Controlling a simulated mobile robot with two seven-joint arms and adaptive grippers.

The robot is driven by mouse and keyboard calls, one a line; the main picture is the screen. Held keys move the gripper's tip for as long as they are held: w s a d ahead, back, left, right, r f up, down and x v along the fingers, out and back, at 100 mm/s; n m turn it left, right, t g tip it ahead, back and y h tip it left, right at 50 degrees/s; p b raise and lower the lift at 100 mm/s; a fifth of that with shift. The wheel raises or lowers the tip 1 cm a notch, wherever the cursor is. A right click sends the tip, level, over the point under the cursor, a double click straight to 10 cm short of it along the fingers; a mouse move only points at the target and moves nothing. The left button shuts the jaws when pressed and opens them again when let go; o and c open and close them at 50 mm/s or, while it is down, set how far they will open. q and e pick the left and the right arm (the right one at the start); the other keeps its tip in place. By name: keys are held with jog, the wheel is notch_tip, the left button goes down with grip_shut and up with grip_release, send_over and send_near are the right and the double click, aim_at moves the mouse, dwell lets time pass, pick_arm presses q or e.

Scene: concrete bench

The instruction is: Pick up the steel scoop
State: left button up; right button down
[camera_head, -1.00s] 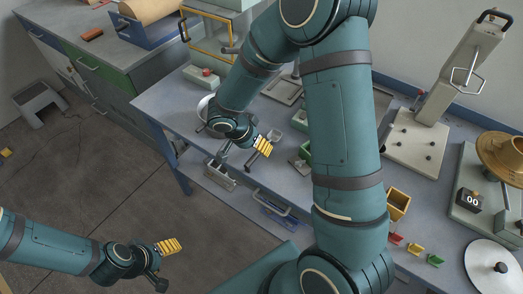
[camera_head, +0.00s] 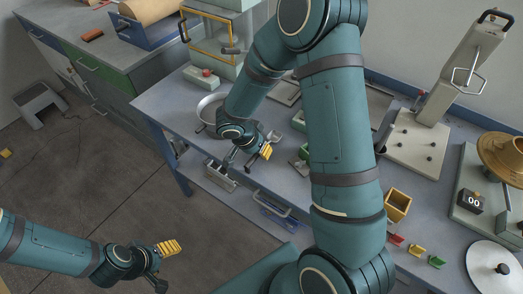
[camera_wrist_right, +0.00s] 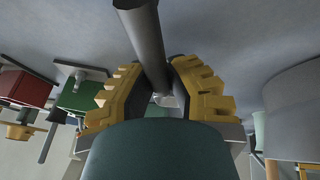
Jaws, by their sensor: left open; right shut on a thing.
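The steel scoop (camera_head: 273,137) is near the front edge of the blue-grey bench in the head view, with its head just beyond my right gripper (camera_head: 257,158). In the right wrist view its round grey handle (camera_wrist_right: 146,42) runs between the yellow ridged fingers of the right gripper (camera_wrist_right: 158,85), which is shut on it. I cannot tell whether the scoop is clear of the bench top. My left gripper (camera_head: 168,264) is open and empty over the floor at lower left, well away from the bench.
A green block-like item (camera_head: 299,120) lies to the right. A yellow bin (camera_head: 397,205) and a white press stand (camera_head: 416,145) are further right. My right arm hides the middle of the bench.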

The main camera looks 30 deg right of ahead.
jog(key=shift+r, duration=0.1)
notch_tip(320, 180, up, 10)
jog(key=shift+f+p, duration=0.1)
jog(key=shift+p, duration=0.75)
